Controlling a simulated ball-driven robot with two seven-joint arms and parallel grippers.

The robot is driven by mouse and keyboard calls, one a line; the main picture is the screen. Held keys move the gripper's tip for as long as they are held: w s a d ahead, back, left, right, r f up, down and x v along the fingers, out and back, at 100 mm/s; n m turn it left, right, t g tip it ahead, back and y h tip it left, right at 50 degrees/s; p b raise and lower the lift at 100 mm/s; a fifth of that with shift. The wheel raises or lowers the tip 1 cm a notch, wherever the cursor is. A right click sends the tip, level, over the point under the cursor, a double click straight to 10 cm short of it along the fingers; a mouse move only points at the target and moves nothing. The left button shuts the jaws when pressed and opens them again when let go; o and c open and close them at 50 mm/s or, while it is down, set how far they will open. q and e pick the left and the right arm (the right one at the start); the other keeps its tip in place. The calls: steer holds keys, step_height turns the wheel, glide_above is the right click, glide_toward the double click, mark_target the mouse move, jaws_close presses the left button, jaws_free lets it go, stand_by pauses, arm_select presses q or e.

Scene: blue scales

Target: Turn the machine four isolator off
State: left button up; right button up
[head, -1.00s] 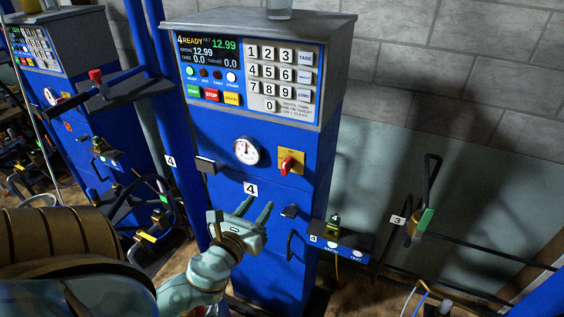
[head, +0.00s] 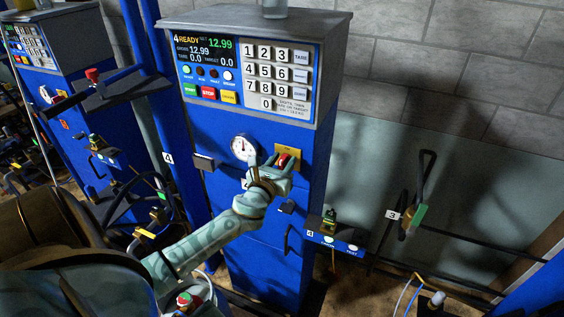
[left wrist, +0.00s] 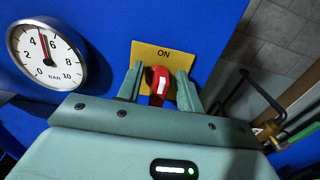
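The machine four isolator is a red rotary handle (head: 283,160) on a yellow plate (head: 292,152), on the blue front of the number 4 cabinet (head: 215,130). In the left wrist view the red handle (left wrist: 158,82) stands roughly upright below the word ON on the yellow plate (left wrist: 165,52). My left gripper (head: 272,166) is at the handle. In the left wrist view its fingers (left wrist: 160,84) are apart, one on each side of the handle, with small gaps showing. The handle's lower part is hidden by the gripper body. My right gripper is not in view.
A pressure dial (head: 243,148) sits just left of the isolator. A keypad (head: 279,75) and display (head: 208,52) are above it. A shelf with a small brass fitting (head: 330,222) juts out at lower right. Another blue machine (head: 60,90) stands at the left.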

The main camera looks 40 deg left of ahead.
arm_select(q)
jaws_close()
steer(key=shift+n, duration=0.3)
steer(key=n, duration=0.3)
steer(key=shift+s+a, duration=0.1)
steer(key=shift+a, duration=0.1)
steer(key=n, duration=0.4)
steer(key=shift+a+f, duration=0.15)
steer(key=shift+a, duration=0.05)
steer(key=shift+s+a+f+n+p, duration=0.1)
steer(key=shift+f+n, duration=0.1)
steer(key=shift+n, duration=1.5)
steer(key=shift+a+f+n+p, duration=0.1)
steer(key=shift+f+n, duration=0.05)
steer(key=shift+n, duration=1.55)
steer(key=shift+s+f+n+p, duration=0.1)
steer(key=shift+f+n, duration=0.1)
steer(key=shift+n, duration=1.5)
